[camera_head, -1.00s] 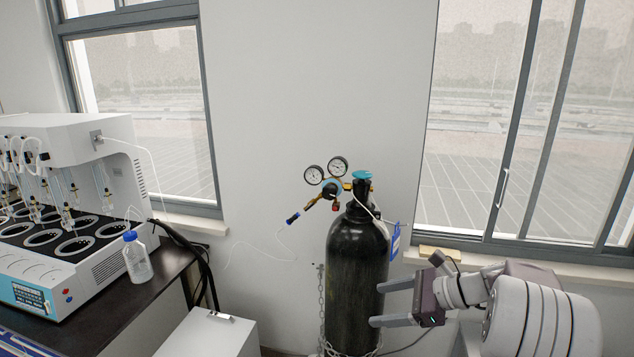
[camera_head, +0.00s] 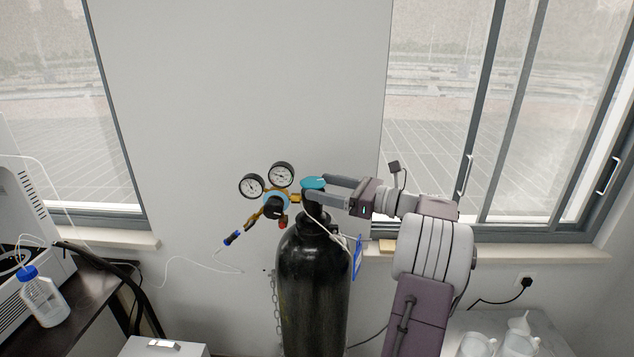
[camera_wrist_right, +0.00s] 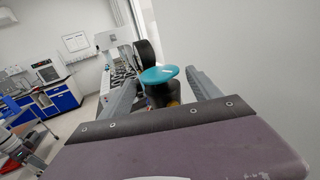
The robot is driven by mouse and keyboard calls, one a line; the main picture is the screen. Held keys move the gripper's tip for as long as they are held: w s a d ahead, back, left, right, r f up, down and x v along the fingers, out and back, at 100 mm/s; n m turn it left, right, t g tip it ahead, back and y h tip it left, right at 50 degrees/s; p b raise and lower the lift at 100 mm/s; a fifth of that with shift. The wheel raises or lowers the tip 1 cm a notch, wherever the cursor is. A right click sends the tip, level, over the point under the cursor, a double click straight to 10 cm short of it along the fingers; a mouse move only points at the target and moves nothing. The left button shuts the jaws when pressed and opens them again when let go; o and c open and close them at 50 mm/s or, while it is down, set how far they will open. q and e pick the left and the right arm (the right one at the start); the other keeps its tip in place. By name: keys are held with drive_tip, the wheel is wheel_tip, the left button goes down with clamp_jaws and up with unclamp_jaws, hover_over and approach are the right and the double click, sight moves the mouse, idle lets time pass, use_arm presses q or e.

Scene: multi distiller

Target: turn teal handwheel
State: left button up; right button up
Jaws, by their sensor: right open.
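The teal handwheel (camera_head: 313,184) sits on top of the black gas cylinder (camera_head: 312,285), beside the two-gauge regulator (camera_head: 275,203). My right gripper (camera_head: 325,190) comes in from the right at the height of the handwheel, its fingers level. In the right wrist view the handwheel (camera_wrist_right: 158,75) lies between the tips of the two spread fingers of the gripper (camera_wrist_right: 160,90), with a gap showing on each side. The gripper is open and holds nothing. Whether a finger touches the wheel cannot be told.
A white tube (camera_head: 325,222) hangs by the cylinder neck. A windowsill (camera_head: 530,251) runs behind my right arm. A capped bottle (camera_head: 44,300) stands on the dark bench at left.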

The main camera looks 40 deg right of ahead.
sight(311, 184)
drive_tip(key=shift+x, duration=0.9)
drive_tip(key=shift+s, duration=0.1)
drive_tip(key=c, duration=1.2)
drive_tip(key=shift+a+m+t+h+b, duration=0.15)
drive_tip(key=shift+m+t+h+b, duration=0.25)
drive_tip(key=shift+h+b, duration=0.25)
drive_tip(key=m+h+b, duration=0.3)
drive_tip(key=h+b, duration=0.2)
drive_tip(key=b, duration=0.1)
drive_tip(key=a+m+h+b, duration=0.1)
drive_tip(key=m+h+b, duration=0.3)
drive_tip(key=h+b, duration=0.2)
drive_tip(key=m+g+h+b, duration=0.1)
drive_tip(key=m+h+b, duration=0.3)
drive_tip(key=h+b, duration=0.1)
drive_tip(key=shift+a+f+b, duration=0.3)
drive_tip(key=shift+a+b, duration=0.1)
drive_tip(key=shift+b, duration=0.3)
drive_tip(key=shift+w+r+m+g+h+b, duration=0.2)
drive_tip(key=shift+m+g+h+b, duration=0.5)
drive_tip(key=shift+h, duration=0.35)
drive_tip(key=shift+r+m+g+h+b, duration=0.2)
drive_tip(key=shift+m+g+h+b, duration=0.1)
drive_tip(key=shift+m+g+h, duration=0.7)
